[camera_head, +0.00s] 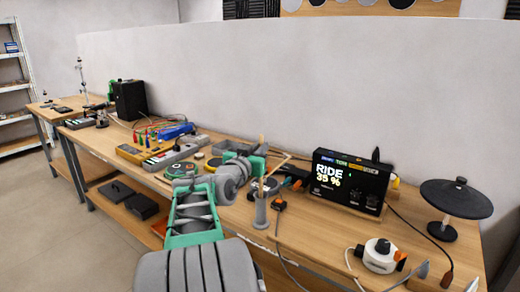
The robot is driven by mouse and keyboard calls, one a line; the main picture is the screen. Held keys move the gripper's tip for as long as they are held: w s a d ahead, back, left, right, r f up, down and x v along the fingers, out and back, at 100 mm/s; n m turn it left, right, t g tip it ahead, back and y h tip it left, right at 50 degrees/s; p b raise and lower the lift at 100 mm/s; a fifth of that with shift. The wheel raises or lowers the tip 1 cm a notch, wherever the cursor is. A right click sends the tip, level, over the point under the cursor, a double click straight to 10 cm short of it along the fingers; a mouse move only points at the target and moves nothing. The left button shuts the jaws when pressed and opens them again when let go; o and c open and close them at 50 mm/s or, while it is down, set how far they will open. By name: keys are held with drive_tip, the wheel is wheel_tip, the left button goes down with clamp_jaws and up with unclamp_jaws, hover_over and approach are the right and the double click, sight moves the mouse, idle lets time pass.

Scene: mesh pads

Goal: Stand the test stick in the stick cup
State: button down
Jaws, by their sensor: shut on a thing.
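My gripper (261,161), with teal and grey parts, reaches over the bench near its middle. It is shut on a thin tan stick, the test stick (262,141), whose upper end stands roughly upright above the jaws. The grey, narrow, upright stick cup (261,211) stands on the bench nearer the front edge, below the gripper in the picture.
A black module (349,183) reading "RIDE 35 %" stands right of the cup. A black round pad on a stand (456,199) and a white round device (379,256) are further right. Cables cross the bench (317,243). Tools and coloured leads lie to the left.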

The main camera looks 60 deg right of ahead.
drive_tip(key=c, duration=1.4)
unclamp_jaws()
drive_tip(key=shift+a, duration=0.1)
drive_tip(key=a, duration=0.4)
drive_tip(key=a+b, duration=0.1)
drive_tip(key=a, duration=0.2)
drive_tip(key=shift+s+a, duration=0.2)
drive_tip(key=shift+a, duration=0.15)
